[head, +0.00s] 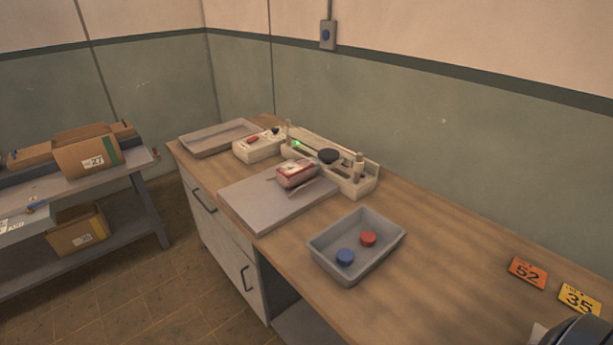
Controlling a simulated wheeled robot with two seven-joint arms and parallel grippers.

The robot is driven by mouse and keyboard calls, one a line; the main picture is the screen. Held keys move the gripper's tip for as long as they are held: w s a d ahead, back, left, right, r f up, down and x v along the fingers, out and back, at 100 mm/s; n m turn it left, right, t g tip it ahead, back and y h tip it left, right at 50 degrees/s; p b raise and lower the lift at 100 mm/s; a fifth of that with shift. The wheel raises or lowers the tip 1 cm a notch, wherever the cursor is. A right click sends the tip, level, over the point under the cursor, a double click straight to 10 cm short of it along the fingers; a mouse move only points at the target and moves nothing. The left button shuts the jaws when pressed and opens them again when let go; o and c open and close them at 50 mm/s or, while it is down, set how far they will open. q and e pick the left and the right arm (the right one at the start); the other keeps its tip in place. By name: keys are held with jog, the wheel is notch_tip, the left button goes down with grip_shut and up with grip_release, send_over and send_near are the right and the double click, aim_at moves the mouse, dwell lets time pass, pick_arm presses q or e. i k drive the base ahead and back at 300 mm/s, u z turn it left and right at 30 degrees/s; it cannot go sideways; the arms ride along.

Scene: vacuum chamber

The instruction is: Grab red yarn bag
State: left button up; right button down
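A small red bag with a pale label (297,173), which looks like the red yarn bag, lies on a flat grey board (258,203) on the wooden counter. It sits near the board's back right part, close to the white device behind it. A thin strip lies by its front right side; I cannot tell what it is. Neither of my grippers is in view.
A white vacuum device (352,185) stands behind the board, with a white control box (258,147) to its left. A grey tray (352,266) holds a red and a blue disc. Number cards (528,272) lie right. The counter between tray and cards is clear.

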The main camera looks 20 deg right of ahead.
aim_at(291, 174)
jog(key=u, duration=0.9)
jog(key=i, duration=1)
jog(key=z, duration=3.2)
